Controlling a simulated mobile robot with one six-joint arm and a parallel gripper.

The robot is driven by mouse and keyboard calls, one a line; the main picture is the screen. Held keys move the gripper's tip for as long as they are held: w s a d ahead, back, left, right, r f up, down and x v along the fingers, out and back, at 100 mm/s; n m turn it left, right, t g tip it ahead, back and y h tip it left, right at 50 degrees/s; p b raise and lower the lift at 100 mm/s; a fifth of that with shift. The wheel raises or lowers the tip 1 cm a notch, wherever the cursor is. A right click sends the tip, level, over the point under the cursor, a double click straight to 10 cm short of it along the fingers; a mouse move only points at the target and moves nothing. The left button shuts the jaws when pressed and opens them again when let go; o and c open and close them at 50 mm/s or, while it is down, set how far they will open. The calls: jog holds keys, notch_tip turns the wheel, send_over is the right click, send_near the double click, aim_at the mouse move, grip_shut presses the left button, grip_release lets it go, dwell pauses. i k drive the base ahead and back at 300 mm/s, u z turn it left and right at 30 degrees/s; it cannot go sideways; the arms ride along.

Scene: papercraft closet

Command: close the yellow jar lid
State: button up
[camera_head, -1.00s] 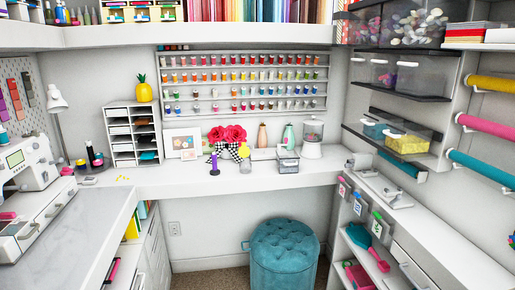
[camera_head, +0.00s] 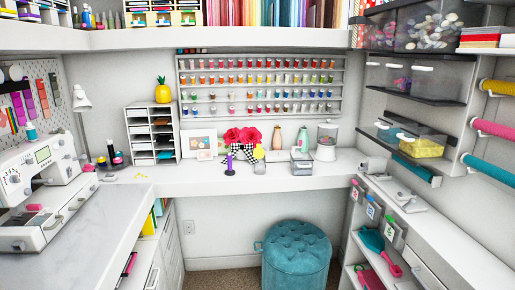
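A small yellow jar or bottle (camera_head: 259,168) stands on the back counter, in front of a checkered vase with pink-red flowers. It is small in the picture, and I cannot tell whether it has a lid or how a lid sits. A yellow pineapple-shaped container (camera_head: 163,95) with a dark green top stands on the white paper organizer at the left; no gap shows below its top. I cannot tell which of the two is the yellow jar. My gripper is not in view.
A purple bottle (camera_head: 229,162) and a clear jar (camera_head: 326,143) stand on the back counter (camera_head: 220,183). A teal stool (camera_head: 297,258) is below it. A sewing machine (camera_head: 38,180) is at left; shelves with bins (camera_head: 423,148) line the right wall.

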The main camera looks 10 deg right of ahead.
aim_at(259, 152)
jog(key=u, duration=0.05)
jog(key=i, duration=0.9)
jog(key=z, duration=0.05)
